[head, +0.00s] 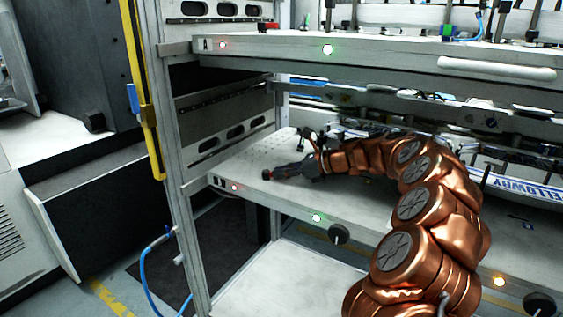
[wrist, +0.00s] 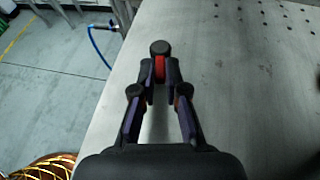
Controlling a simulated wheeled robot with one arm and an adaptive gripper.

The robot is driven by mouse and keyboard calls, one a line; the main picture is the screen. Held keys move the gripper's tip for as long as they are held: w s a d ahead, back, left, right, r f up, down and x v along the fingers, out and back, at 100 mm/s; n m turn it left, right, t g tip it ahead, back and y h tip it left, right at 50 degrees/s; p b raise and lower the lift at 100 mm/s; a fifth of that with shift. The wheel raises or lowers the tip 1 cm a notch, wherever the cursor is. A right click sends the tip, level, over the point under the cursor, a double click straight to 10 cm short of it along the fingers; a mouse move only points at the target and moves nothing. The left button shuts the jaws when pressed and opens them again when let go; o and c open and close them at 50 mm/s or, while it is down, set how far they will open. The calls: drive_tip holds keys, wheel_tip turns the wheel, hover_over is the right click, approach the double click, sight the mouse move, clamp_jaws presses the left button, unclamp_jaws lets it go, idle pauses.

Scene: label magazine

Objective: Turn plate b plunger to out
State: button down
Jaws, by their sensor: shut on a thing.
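Plate b (head: 330,205) is the lower grey metal plate in the rack, also filling the right of the wrist view (wrist: 230,80). Its plunger (head: 266,174) stands near the plate's left front corner, with a dark round knob and some red below it. In the wrist view the plunger's black knob (wrist: 160,47) and red shank sit at my fingertips. My gripper (head: 279,173) reaches in from the right, low over the plate. In the wrist view my gripper (wrist: 160,76) is shut on the plunger, one fingertip on each side of the red part. The plunger's base is hidden.
The upper plate A (head: 370,55) hangs above my arm. A rack post (head: 172,150) stands left of the plunger. A black knob (head: 339,234) and lights sit on plate b's front edge. A blue hose (head: 150,262) hangs at lower left.

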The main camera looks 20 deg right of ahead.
drive_tip(key=shift+w+d+r+n+g+y+p, duration=0.15)
drive_tip(key=shift+n+g+y+p, duration=0.3)
drive_tip(key=shift+p, duration=0.9)
drive_tip(key=shift+w+d+f+n+g+y+p, duration=0.1)
drive_tip(key=shift+w+d+n+g+y+p, duration=0.15)
drive_tip(key=shift+n+g+p, duration=0.75)
drive_tip(key=shift+w+d+r+n+g+y+p, duration=0.1)
drive_tip(key=shift+w+n+g+y+p, duration=0.25)
drive_tip(key=shift+p, duration=1.3)
drive_tip(key=p, duration=0.3)
drive_tip(key=shift+d+n+g+y, duration=0.1)
drive_tip(key=shift+n+g+y, duration=0.15)
drive_tip(key=shift+n+g, duration=0.15)
drive_tip(key=shift+w+n+g+p, duration=0.25)
drive_tip(key=shift+n+g+p, duration=0.25)
drive_tip(key=shift+p, duration=1)
drive_tip(key=c, duration=1.2)
unclamp_jaws()
wheel_tip(320, 180, up, 10)
